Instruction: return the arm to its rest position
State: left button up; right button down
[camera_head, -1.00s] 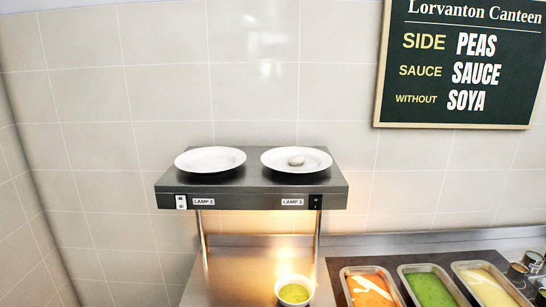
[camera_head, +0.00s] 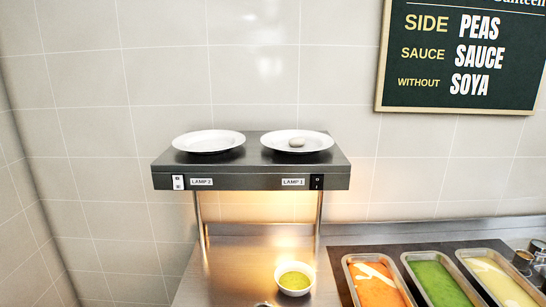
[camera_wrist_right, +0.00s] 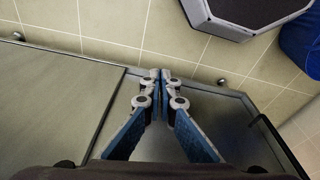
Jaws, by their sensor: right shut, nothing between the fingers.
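My right gripper (camera_wrist_right: 162,78) shows in the right wrist view with its two fingers together at the tips and nothing between them. It points over a grey metal surface (camera_wrist_right: 60,85), with tiled floor beyond. Neither gripper can be made out in the head view. My left gripper is not in view.
In the head view a dark lamp shelf (camera_head: 250,178) carries two white plates (camera_head: 209,142) (camera_head: 277,143); the right one holds a small pale lump. Food trays (camera_head: 436,281) are at right. A menu board (camera_head: 462,100) hangs above.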

jog(key=s+d+f+g+b, duration=0.1)
jog(key=s+d+f+b, duration=0.1)
jog(key=s+f, duration=1.3)
notch_tip(320, 180, down, 2)
jog(key=shift+s+d+f+b, duration=0.25)
jog(key=shift+s+d+b, duration=0.1)
jog(key=shift+b, duration=0.5)
